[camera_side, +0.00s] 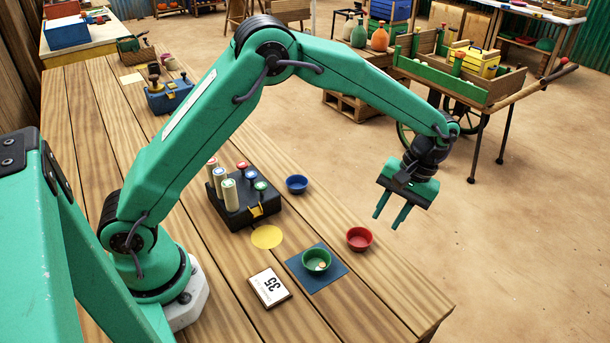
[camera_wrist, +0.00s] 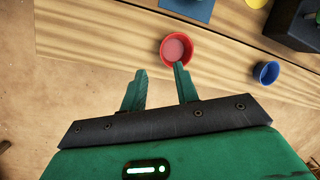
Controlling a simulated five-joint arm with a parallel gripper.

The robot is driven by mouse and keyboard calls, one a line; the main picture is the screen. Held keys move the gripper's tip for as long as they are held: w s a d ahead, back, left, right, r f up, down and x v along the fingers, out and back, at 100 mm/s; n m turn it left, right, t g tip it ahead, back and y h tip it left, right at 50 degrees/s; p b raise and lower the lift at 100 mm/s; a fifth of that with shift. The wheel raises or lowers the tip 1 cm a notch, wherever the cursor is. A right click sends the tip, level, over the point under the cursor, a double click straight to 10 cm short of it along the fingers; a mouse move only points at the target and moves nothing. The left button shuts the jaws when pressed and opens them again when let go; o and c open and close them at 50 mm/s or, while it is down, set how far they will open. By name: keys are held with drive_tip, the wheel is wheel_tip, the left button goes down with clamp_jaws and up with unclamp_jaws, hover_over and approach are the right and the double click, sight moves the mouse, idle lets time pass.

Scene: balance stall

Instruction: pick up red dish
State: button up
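The red dish (camera_side: 359,239) is a small round bowl standing upright on the wooden table near its right edge. It also shows in the wrist view (camera_wrist: 177,47), at top centre, and looks empty. My gripper (camera_side: 390,220) is open and empty, up and to the right of the red dish in the side view. In the wrist view my gripper (camera_wrist: 159,85) has its two fingers apart, and the right fingertip overlaps the near rim of the red dish in the picture. I cannot tell whether it touches.
A blue dish (camera_side: 297,184) and a dark block with colored cylinders (camera_side: 238,214) stand farther back.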

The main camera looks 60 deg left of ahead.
sight(367, 247)
drive_tip(key=shift+x, duration=1.3)
drive_tip(key=shift+f, duration=0.1)
drive_tip(key=shift+x, duration=2.55)
drive_tip(key=shift+s+a, duration=0.15)
drive_tip(key=shift+s, duration=0.05)
clamp_jaws()
